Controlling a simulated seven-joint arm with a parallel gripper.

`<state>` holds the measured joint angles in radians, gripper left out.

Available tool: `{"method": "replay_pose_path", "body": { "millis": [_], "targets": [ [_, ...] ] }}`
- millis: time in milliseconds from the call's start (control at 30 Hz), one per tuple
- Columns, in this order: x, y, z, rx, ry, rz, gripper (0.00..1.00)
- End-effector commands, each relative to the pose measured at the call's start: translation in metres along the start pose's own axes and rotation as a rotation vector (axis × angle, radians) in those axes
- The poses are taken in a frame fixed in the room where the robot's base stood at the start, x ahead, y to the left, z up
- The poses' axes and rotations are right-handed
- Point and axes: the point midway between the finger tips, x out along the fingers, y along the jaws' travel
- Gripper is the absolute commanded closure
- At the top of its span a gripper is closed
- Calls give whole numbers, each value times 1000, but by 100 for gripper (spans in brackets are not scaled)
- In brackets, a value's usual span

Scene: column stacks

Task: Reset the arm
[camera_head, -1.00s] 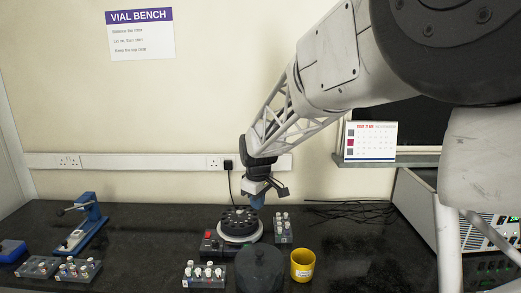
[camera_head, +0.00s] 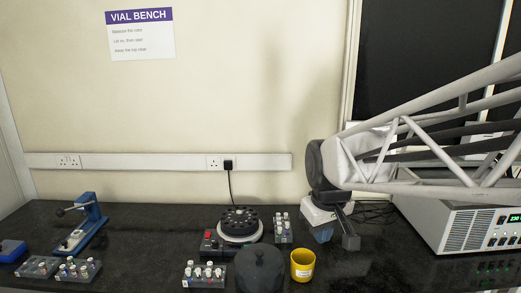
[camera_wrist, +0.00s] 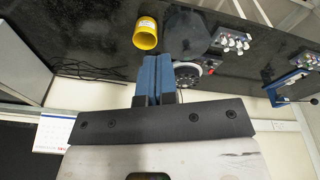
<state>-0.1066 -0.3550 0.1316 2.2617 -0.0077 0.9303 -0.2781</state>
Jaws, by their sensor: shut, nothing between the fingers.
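My gripper (camera_head: 323,233) hangs above the bench to the right of the yellow cup in the head view. In the wrist view my gripper's blue fingers (camera_wrist: 156,76) are pressed together with nothing between them. My arm reaches in from the right edge of the head view and hides part of the bench's back right.
A black rotor machine (camera_head: 238,225) stands mid-bench, with a dark round lid (camera_head: 260,268) and a yellow cup (camera_head: 302,266) in front. Vial racks (camera_head: 205,274) stand nearby. A blue press (camera_head: 83,222) is at left, a white instrument box (camera_head: 460,215) at right.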

Motion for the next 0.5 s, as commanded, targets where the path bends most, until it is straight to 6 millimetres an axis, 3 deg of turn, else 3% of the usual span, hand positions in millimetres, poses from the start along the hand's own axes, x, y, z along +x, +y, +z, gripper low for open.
{"method": "replay_pose_path", "body": {
  "millis": [100,500],
  "targets": [
    [-5,0,33,70,11,7,100],
    [-7,-8,133,298,41,26,100]
  ]
}}
